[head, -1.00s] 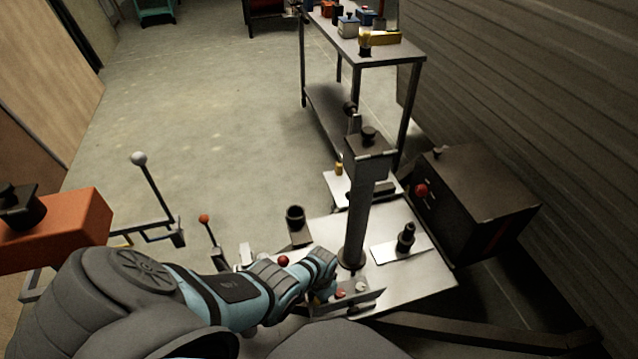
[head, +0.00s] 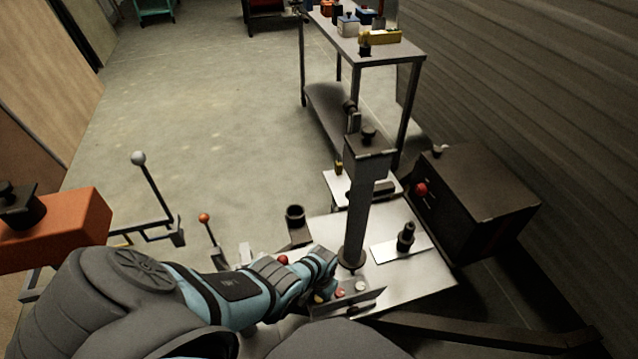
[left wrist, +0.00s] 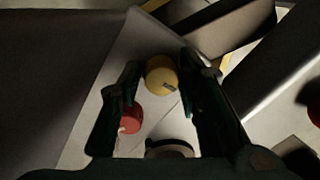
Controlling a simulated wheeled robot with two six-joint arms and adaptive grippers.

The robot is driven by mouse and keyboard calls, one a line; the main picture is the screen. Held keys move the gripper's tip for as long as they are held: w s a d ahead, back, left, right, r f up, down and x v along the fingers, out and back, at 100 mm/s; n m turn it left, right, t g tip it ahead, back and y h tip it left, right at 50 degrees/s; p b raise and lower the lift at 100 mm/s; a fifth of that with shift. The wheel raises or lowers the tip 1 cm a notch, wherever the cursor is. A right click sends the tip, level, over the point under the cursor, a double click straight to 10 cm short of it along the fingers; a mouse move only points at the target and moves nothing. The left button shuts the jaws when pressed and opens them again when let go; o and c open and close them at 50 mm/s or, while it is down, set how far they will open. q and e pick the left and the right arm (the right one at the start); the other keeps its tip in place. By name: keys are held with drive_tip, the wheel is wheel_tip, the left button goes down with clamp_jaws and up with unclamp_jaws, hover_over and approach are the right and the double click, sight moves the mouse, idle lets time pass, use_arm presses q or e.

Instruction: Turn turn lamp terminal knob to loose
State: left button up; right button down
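A small panel (head: 352,303) at the front edge of the metal table carries a yellow knob (head: 318,298), a red knob (head: 339,292) and a pale knob (head: 360,287). No label shows which is the lamp terminal knob. In the left wrist view the yellow knob (left wrist: 161,75) lies between the fingertips of my left gripper (left wrist: 161,66), with a narrow gap at its left side. A dark pointer mark shows on its face. The red knob (left wrist: 131,118) and the pale knob (left wrist: 168,148) sit nearer the wrist. My left gripper is open. My right gripper is out of view.
A dark column (head: 362,215) rises from the metal table (head: 425,275) just behind the panel. A dark cabinet (head: 480,200) stands at right. Levers with a white ball (head: 138,158) and an orange ball (head: 204,217) stand at left. The floor beyond is open.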

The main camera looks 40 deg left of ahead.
sight(320, 300)
use_arm(q)
drive_tip(key=shift+o, duration=0.7)
drive_tip(key=shift+w+r, duration=0.15)
drive_tip(key=shift+r, duration=0.55)
wheel_tip(320, 300, up, 11)
drive_tip(key=shift+d+f, duration=0.2)
